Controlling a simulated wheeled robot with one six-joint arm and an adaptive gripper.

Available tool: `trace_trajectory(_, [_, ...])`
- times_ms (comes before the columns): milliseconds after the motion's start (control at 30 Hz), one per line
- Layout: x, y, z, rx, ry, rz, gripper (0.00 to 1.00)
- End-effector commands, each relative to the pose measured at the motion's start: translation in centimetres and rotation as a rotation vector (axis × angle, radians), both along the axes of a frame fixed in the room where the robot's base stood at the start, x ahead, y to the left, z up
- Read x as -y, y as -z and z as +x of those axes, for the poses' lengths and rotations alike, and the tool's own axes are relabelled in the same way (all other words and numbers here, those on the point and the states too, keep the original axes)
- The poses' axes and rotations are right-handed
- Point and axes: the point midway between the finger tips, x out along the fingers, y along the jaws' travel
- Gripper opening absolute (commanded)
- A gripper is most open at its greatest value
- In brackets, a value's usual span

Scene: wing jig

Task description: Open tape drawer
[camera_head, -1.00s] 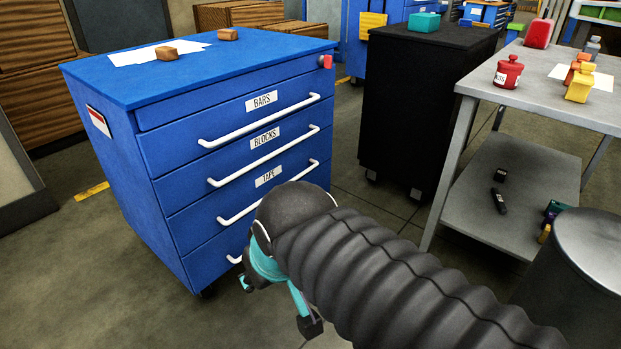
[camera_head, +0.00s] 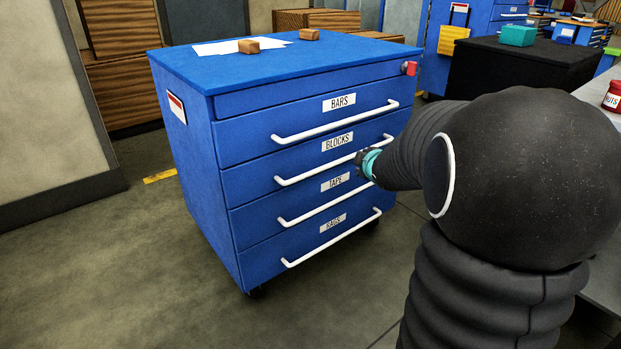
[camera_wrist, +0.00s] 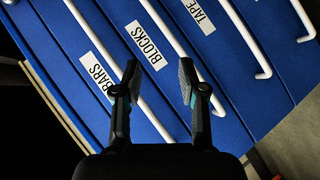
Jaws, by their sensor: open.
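The tape drawer (camera_head: 262,216) is the third one down in the blue cabinet, with a TAPE label (camera_head: 335,183). It is shut flush. Its white bar handle (camera_head: 318,208) is below the label, its right end partly hidden by my arm. In the wrist view the TAPE label (camera_wrist: 198,15) and tape handle (camera_wrist: 240,38) lie at upper right, beyond the fingers. My gripper (camera_wrist: 158,76) is open and empty, its fingertips over the BLOCKS drawer front between the bars handle (camera_wrist: 112,68) and blocks handle (camera_wrist: 178,48). I see no contact with any handle.
The BARS, BLOCKS and RAGS drawers are shut. Paper (camera_head: 235,47) and two brown blocks (camera_head: 309,34) lie on the cabinet top (camera_head: 270,62). A black cabinet (camera_head: 490,72) and a grey table (camera_head: 603,150) stand at right. Floor at left and front is clear.

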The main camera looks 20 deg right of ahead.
Motion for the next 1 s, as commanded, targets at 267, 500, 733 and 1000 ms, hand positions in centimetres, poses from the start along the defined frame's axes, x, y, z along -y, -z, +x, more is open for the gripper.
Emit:
trace_trajectory(267, [5.0, 8.8, 5.6, 0.075, -0.300, -0.220, 0.41])
trace_trajectory(500, [7.4, 16.9, 6.5, 0.184, -0.551, -0.330, 0.41])
trace_trajectory(733, [8.0, 21.3, 5.4, 0.277, -0.686, -0.370, 0.41])
trace_trajectory(1000, [7.6, 22.4, 6.2, 0.302, -0.718, -0.376, 0.41])
